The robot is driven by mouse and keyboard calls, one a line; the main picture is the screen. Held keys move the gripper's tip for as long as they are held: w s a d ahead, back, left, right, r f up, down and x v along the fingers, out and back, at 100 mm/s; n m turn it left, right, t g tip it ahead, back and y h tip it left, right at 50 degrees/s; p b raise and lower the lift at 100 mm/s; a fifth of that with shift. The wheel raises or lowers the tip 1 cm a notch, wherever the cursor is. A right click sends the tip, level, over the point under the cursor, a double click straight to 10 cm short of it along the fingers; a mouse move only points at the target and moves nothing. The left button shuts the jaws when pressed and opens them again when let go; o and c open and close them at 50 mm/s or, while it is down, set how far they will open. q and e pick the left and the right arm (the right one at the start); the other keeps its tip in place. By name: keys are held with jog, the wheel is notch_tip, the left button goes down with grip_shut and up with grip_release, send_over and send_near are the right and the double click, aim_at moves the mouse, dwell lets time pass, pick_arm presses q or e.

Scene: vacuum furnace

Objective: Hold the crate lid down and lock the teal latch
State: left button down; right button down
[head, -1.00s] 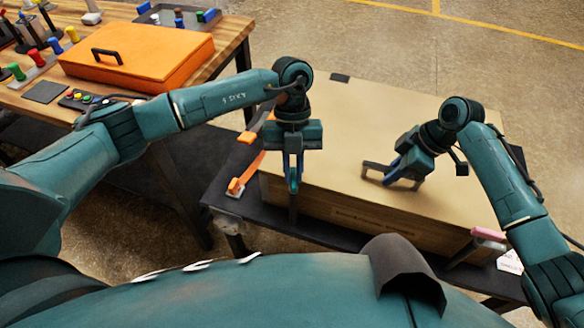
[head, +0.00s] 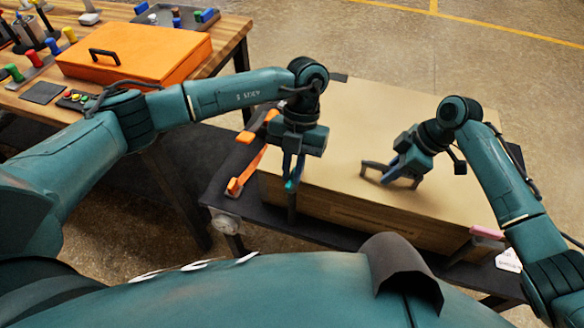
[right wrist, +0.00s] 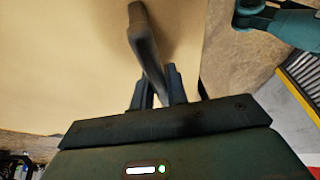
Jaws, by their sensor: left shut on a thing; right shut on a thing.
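The crate has a flat tan lid (head: 345,125) lying on its brown body (head: 370,222). My right gripper (head: 388,177) is shut on the dark lid handle (head: 371,169), low over the lid. In the right wrist view the handle (right wrist: 143,38) runs between the fingers (right wrist: 158,90). My left gripper (head: 292,170) points down at the crate's near side, towards the left, shut on the teal latch (head: 291,186). Only a small teal part shows below the fingers, above a dark upright (head: 292,208); the rest is hidden.
An orange latch (head: 246,170) stands left of my left gripper. A pink latch (head: 486,232) is at the crate's right end. The crate rests on a dark low table (head: 222,190). A wooden bench with an orange case (head: 140,55) stands at the left.

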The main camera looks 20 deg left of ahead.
pick_arm(q)
jog(key=shift+s+f, duration=0.2)
jog(key=shift+s, duration=0.1)
pick_arm(e)
jog(key=shift+w+d+t, duration=0.25)
jog(key=shift+w+t, duration=0.05)
jog(key=shift+w, duration=0.2)
pick_arm(q)
jog(key=c, duration=1.5)
grip_release()
jog(key=shift+w+r, duration=0.15)
jog(key=shift+o, duration=0.2)
pick_arm(e)
jog(key=shift+r, duration=0.1)
pick_arm(q)
jog(key=v, duration=1.2)
jog(key=shift+r, duration=0.15)
pick_arm(e)
jog(key=c, duration=1.7)
grip_release()
jog(key=shift+c, duration=0.2)
jog(key=shift+o, duration=0.8)
jog(key=shift+w+f, duration=0.15)
jog(key=shift+f, duration=0.05)
jog(key=shift+o, duration=1.4)
jog(key=shift+a+f, duration=0.1)
jog(key=shift+a, duration=0.05)
